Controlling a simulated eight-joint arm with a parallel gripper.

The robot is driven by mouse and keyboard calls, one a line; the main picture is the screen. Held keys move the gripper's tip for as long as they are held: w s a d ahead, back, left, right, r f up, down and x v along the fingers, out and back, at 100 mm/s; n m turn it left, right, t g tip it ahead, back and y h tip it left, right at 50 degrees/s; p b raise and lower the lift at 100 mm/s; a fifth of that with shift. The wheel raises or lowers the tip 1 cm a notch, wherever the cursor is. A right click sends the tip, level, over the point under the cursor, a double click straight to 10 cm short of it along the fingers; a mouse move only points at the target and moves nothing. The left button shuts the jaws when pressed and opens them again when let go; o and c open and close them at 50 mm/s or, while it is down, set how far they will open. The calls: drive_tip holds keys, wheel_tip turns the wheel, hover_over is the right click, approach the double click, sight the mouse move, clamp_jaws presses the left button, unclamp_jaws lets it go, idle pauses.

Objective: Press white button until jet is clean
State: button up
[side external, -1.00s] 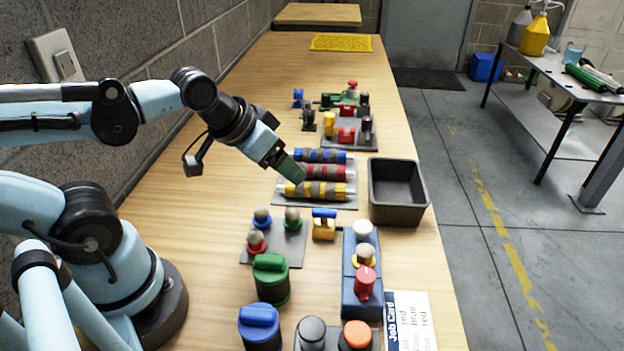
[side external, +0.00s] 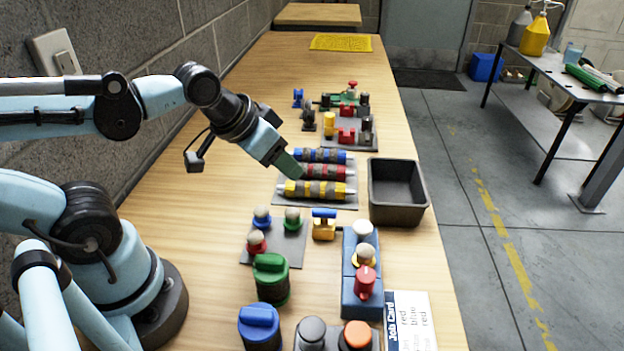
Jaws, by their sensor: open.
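A white round button (side external: 362,229) sits at the far end of a blue box (side external: 362,300) on the wooden bench. On the same box are a pale knob on a yellow base (side external: 364,254) and a red knob (side external: 365,281). I cannot tell which part is the jet or whether it is clean. My gripper (side external: 292,167) is open, above the left end of the striped cylinders. It is up and to the left of the white button in the side external view, clear of it, with no object visible in it.
Blue, red and yellow striped cylinders (side external: 318,190) lie on a grey plate. A dark empty bin (side external: 397,216) stands right of them. A small yellow and blue valve (side external: 324,223) is left of the blue box. A job card (side external: 410,320) lies in front. Green and blue knobs stand lower left.

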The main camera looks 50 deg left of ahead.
drive_tip(key=w+d+r+m+g, duration=0.2)
drive_tip(key=w+d+r+m, duration=0.1)
drive_tip(key=shift+d+r, duration=0.2)
drive_tip(key=shift+d, duration=0.1)
clamp_jaws()
drive_tip(key=w+d+r+m+g, duration=0.3)
drive_tip(key=w+d+m+g, duration=0.1)
drive_tip(key=d, duration=0.5)
drive_tip(key=shift+w+m+g, duration=0.25)
drive_tip(key=shift+m+g, duration=0.25)
drive_tip(key=shift+m, duration=0.4)
